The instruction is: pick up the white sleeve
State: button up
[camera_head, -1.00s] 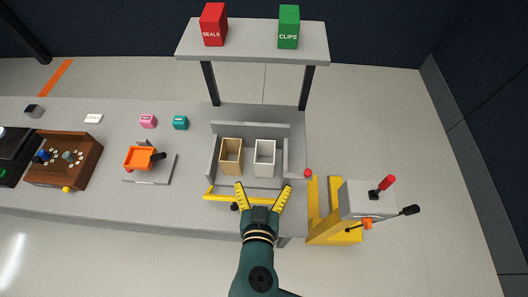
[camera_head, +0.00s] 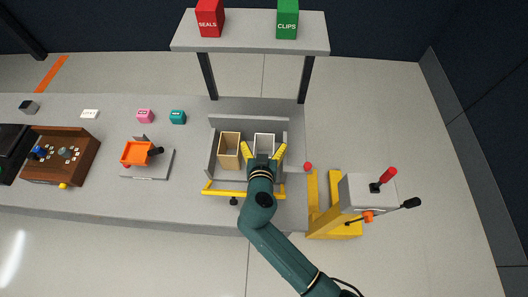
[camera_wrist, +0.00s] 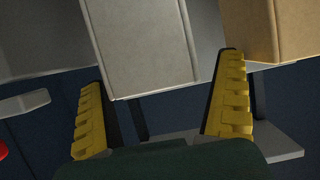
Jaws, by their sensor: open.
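The white sleeve (camera_head: 264,138) is an upright, open-topped box in the grey holder (camera_head: 212,148) on the bench. Its lower part in the head view is hidden behind my gripper (camera_head: 265,148). My gripper is open, with its yellow fingers spread across the front of the sleeve. In the wrist view, the white sleeve (camera_wrist: 145,45) shows beyond and between the fingertips of my gripper (camera_wrist: 165,70). I cannot tell whether the fingers touch it. Nothing is held.
A tan sleeve (camera_head: 229,151) stands close on the left. A yellow bar (camera_head: 225,193) runs along the holder's front. A shelf (camera_head: 250,45) with a red box (camera_head: 210,18) and a green box (camera_head: 287,19) rises behind. A yellow lift (camera_head: 335,215) stands at the right.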

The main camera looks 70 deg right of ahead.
jog(key=shift+c, duration=0.4)
jog(key=c, duration=1.2)
